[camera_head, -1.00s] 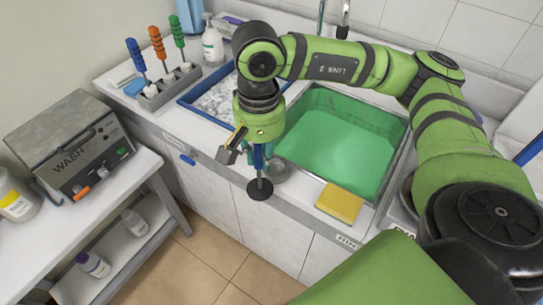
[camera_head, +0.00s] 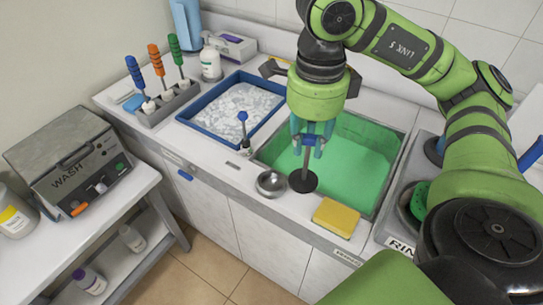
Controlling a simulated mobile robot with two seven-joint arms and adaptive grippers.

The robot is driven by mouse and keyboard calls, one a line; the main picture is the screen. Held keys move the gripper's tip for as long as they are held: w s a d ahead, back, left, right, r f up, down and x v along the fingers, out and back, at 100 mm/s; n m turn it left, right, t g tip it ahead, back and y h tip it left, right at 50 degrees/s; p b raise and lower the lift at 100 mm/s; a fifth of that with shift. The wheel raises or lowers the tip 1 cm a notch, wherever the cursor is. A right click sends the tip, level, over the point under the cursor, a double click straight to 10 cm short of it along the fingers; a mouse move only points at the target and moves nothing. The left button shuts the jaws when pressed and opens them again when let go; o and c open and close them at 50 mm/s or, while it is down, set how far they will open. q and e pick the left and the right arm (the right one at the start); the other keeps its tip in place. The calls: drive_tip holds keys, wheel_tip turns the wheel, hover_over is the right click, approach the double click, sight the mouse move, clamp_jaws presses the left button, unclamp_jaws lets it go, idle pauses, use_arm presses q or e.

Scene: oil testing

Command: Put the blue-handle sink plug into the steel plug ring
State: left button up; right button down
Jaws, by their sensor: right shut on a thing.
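My right gripper (camera_head: 308,142) points down over the front of the green-filled sink (camera_head: 358,160). It is shut on the blue-handle sink plug (camera_head: 303,181), which hangs upright with its grey stem below the fingers and its black disc at the bottom. The blue handle is mostly hidden between the fingers. A round steel piece (camera_head: 270,184), which looks like the plug ring, sits on the counter's front strip just left of the disc. The disc appears apart from it. My left gripper is not in view.
A yellow sponge (camera_head: 336,217) lies on the front ledge, right of the plug. A small blue-knobbed fitting (camera_head: 243,132) stands left of the sink. A blue-rimmed tray (camera_head: 191,117) and a rack of colored-handle tools (camera_head: 166,107) are farther left. The sink's right rim borders another basin.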

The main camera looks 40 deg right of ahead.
drive_tip(key=w+f+p, duration=0.3)
drive_tip(key=w+f, duration=0.7)
drive_tip(key=shift+a+p, duration=0.3)
drive_tip(key=shift+a, duration=0.15)
drive_tip(key=shift+f, duration=0.1)
drive_tip(key=shift+f, duration=0.15)
drive_tip(key=c, duration=1)
unclamp_jaws()
drive_tip(key=shift+c, duration=0.2)
